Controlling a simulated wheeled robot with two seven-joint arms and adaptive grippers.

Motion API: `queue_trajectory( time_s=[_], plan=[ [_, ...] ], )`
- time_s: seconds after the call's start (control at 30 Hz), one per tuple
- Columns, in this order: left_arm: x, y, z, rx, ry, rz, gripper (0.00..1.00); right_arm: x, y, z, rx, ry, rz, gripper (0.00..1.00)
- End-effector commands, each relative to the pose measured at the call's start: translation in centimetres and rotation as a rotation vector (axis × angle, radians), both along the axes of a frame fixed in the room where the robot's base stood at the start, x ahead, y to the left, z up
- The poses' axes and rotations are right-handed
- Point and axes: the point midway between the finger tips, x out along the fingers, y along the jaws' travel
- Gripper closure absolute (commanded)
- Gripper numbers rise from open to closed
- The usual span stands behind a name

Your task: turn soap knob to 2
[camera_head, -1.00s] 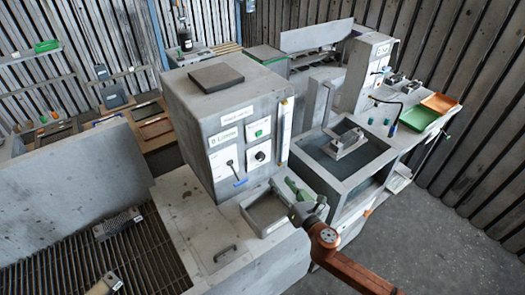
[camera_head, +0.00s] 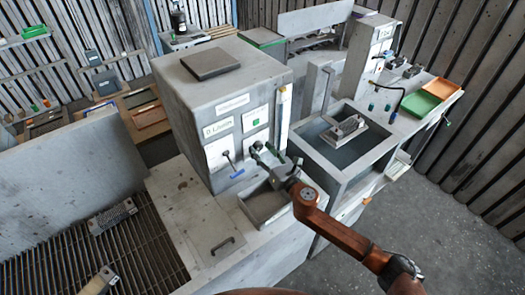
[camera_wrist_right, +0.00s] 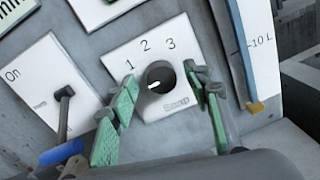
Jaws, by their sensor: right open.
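The soap knob (camera_wrist_right: 166,74) is a dark round dial on a white plate on the grey housing. The numbers 1, 2 and 3 are printed above it. Its white mark points left and slightly down, not at the 2. My right gripper (camera_wrist_right: 160,92) is open, with one green-padded finger on each side of the knob; I cannot tell whether either touches it. In the head view my right gripper (camera_head: 266,152) is at the housing's front panel and hides the knob. My left gripper is not in view.
A lever with a blue handle (camera_wrist_right: 62,152) sits left of the knob under an "On" label. A level gauge (camera_wrist_right: 240,50) marked 10 L stands close to the right finger. A grey tray (camera_head: 262,207) lies below the panel. A sink basin (camera_head: 345,140) is to the right.

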Motion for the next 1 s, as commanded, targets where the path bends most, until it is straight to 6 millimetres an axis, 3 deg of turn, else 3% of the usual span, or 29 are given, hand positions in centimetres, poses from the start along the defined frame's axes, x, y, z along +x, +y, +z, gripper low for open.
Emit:
queue_trajectory(
  time_s=[0.17, 0.53, 0.77, 1.0],
  plan=[
    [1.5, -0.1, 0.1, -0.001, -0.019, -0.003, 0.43, 0.0, -0.1, 0.0, 0.001, 0.001, -0.002, 0.55],
    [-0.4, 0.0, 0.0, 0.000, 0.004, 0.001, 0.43, 0.0, -0.1, 0.0, 0.001, 0.001, -0.002, 0.81],
    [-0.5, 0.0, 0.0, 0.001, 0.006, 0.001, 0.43, 0.0, -0.1, 0.0, 0.001, 0.001, -0.002, 0.97],
    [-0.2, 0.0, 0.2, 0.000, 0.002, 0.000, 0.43, -0.1, -0.1, 0.0, 0.016, 0.013, -0.002, 0.97]
  ],
)
